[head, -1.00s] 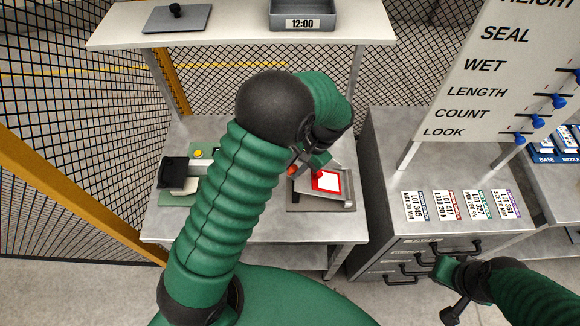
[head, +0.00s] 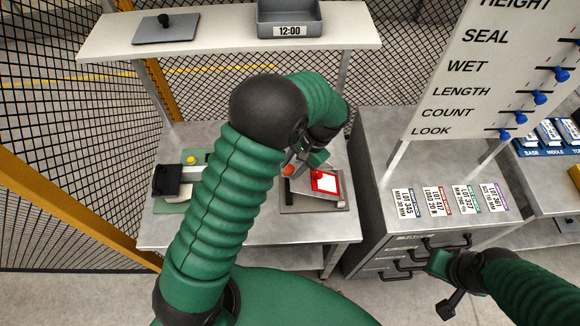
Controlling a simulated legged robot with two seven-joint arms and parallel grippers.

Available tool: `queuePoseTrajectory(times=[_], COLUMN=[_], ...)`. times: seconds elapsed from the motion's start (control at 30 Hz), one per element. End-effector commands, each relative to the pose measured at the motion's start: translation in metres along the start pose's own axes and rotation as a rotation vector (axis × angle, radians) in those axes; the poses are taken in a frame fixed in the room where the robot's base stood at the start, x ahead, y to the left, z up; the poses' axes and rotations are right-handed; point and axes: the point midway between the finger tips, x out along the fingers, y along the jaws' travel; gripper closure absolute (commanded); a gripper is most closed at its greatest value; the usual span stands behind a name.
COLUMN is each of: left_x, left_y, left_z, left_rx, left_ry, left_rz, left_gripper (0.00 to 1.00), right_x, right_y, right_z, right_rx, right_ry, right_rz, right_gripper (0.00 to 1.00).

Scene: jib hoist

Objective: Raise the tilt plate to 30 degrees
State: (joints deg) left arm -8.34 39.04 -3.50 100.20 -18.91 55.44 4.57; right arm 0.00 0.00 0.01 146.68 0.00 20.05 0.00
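The tilt plate (head: 299,186) is a grey plate on a flat grey base (head: 300,209) on the middle bench. A red-bordered white card (head: 324,181) lies on it, and the plate looks tilted. I cannot read its angle. My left gripper (head: 300,163) is at the plate's back left edge, beside a small orange-red part (head: 288,171). My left arm hides much of it, so its finger gap and any contact are unclear. My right gripper (head: 442,283) hangs low in front of the drawer cabinet, away from the plate. Its finger gap is unclear.
A green device with a black block (head: 166,181) and yellow button (head: 191,159) stands left on the bench. A shelf (head: 220,34) above holds a grey tray (head: 289,15). A label board (head: 470,70) and drawer cabinet (head: 410,228) stand right. Mesh fencing lies behind.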

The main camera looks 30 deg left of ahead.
Motion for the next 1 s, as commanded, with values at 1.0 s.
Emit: queuePoseTrajectory(times=[1.0], left_x=[-0.147], left_y=[0.001], left_z=[-0.002], left_rx=[0.001], left_ry=[-0.007], left_rz=[-0.002], left_gripper=[0.55], right_x=[0.004], right_y=[0.000], right_z=[0.001], right_rx=[0.000], right_ry=[0.000], right_rz=[0.000], right_gripper=[1.00])
